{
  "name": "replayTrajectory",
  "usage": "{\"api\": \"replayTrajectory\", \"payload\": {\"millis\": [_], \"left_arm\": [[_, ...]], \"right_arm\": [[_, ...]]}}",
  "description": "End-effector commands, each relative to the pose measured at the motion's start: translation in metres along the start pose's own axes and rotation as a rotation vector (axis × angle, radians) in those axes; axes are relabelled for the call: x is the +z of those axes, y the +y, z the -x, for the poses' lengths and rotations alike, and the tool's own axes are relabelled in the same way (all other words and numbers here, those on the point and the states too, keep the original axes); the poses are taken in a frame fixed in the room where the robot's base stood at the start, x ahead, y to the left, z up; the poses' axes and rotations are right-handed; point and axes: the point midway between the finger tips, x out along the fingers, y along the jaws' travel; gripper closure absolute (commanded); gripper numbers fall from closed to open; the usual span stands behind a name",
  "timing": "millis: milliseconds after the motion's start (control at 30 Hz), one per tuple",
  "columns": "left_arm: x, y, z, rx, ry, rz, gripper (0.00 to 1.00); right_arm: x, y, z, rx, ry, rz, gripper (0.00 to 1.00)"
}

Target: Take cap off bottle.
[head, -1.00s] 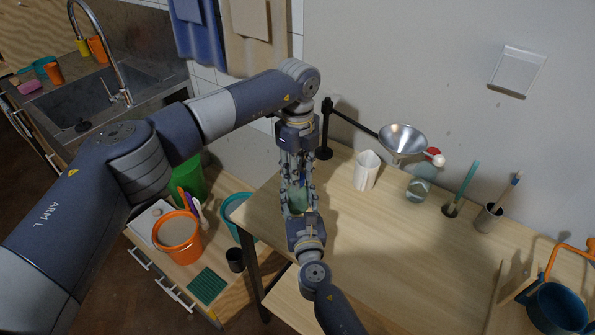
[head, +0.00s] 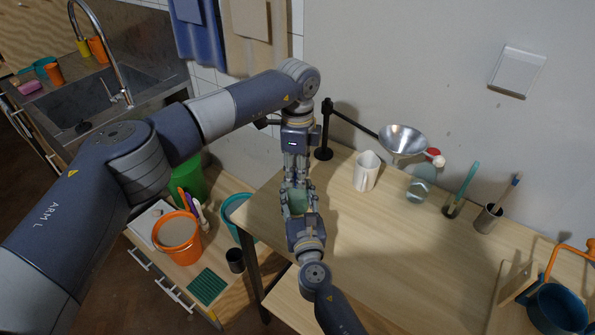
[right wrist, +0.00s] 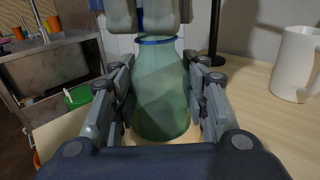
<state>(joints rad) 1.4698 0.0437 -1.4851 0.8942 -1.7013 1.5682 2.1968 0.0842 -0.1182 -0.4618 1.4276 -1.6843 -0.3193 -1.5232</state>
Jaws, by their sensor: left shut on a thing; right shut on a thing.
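The green translucent bottle (right wrist: 160,95) stands upright between the fingers of my right gripper (head: 299,206), which is shut on its body from the near side. The bottle also shows as a small green patch in the head view (head: 298,202). My left gripper (head: 295,178) points down from above and is shut at the bottle's top. Its fingers (right wrist: 150,18) hide most of the cap in the right wrist view. A blue band (right wrist: 157,40) shows around the neck just below them; I cannot tell whether it belongs to the cap.
A white mug (head: 366,172) stands right of the grippers. Behind it are a black stand (head: 325,140) and a metal funnel (head: 402,140). A clear jar (head: 418,188) and brush holders stand farther right. The table's front middle is clear.

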Motion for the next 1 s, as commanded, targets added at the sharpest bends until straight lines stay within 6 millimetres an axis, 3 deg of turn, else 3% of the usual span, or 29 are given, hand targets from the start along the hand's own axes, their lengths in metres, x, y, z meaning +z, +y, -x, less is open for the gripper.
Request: {"api": "replayTrajectory", "payload": {"millis": [1000], "left_arm": [[0.0,0.0,0.022,0.0,0.0,-0.001,1.0]], "right_arm": [[0.0,0.0,0.0,-0.001,0.0,0.0,1.0]]}}
